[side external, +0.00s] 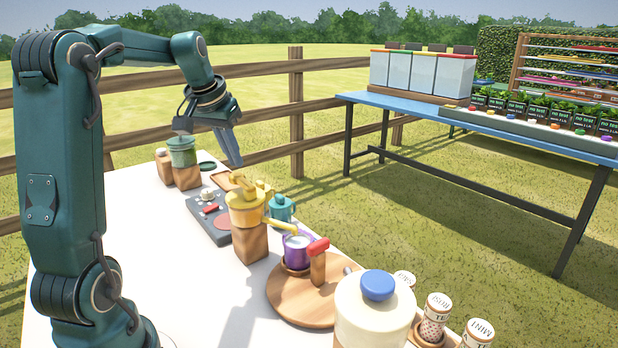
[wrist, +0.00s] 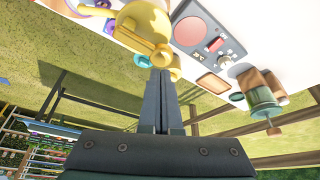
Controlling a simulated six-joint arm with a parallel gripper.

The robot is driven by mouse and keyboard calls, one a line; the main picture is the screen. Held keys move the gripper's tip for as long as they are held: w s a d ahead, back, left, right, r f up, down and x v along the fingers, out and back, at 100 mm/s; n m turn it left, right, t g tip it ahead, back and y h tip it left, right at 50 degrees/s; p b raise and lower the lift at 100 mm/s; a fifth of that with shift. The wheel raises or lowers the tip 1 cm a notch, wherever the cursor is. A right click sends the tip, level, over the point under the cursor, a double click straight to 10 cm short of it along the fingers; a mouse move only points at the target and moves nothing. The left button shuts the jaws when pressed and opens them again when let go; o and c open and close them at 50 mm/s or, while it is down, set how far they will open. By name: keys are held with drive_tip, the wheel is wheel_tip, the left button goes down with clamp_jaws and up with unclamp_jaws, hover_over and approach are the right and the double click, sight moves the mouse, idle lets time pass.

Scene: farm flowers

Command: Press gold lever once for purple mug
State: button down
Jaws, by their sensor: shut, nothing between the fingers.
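The gold dispenser (side external: 246,212) stands on a wooden block (side external: 250,244), with its gold lever (side external: 242,183) on top and its spout reaching right. The purple mug (side external: 296,254) sits on a round wooden board, close to the spout, with pale contents. My gripper (side external: 236,164) is shut and empty, pointing down just above and behind the lever in the side view. In the wrist view the shut fingertips (wrist: 161,72) lie close to the gold dispenser (wrist: 148,20). I cannot tell whether they touch the lever.
A teal mug (side external: 281,208) stands behind the dispenser. The round board (side external: 300,312) and a cream canister (side external: 374,316) are at the front.

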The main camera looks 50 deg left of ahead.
drive_tip(key=shift+f, duration=0.15)
drive_tip(key=shift+f, duration=1.25)
drive_tip(key=shift+r, duration=1.4)
idle(1.0)
drive_tip(key=shift+r, duration=3)
